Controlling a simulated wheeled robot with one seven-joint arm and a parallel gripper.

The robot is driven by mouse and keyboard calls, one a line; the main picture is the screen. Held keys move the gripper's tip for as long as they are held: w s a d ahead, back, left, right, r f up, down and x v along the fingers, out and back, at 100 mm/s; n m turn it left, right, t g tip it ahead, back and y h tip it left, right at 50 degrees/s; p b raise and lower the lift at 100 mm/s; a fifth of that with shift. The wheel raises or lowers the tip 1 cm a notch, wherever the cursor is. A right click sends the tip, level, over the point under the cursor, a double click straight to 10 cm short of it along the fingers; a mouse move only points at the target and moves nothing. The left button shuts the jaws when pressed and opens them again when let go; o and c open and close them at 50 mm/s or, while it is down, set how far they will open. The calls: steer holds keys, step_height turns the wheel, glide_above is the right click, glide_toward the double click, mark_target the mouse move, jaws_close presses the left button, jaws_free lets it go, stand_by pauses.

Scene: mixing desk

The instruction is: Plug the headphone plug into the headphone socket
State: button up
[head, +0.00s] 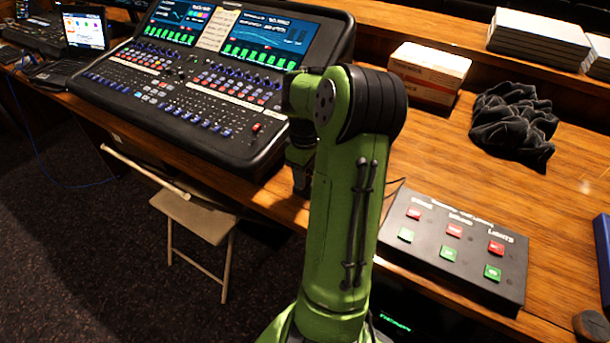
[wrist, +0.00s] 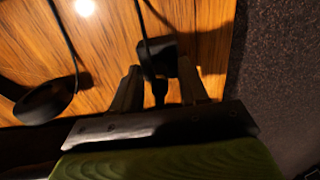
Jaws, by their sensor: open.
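My gripper (head: 300,182) points down at the desk's front edge, just right of the mixing desk (head: 215,75); my arm partly hides it. In the wrist view my gripper (wrist: 158,68) is open, one finger on each side of a small black piece (wrist: 157,57) with a thin black cable running up from it. This looks like the headphone plug, but it is dark; I cannot tell if the fingers touch it. A rounded black part (wrist: 45,102) with its own cable lies to the left. I cannot make out the headphone socket.
A black button box (head: 455,250) with red and green buttons sits right of my arm. A white box (head: 430,72), a crumpled black cloth (head: 514,120) and stacked papers (head: 540,40) lie behind. A folding chair (head: 195,215) stands in front. Bare wood (head: 565,215) shows at right.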

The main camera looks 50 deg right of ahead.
jaws_close()
stand_by(0.3)
steer(key=shift+r, duration=0.15)
steer(key=shift+r+p, duration=2.75)
steer(key=shift+r, duration=0.15)
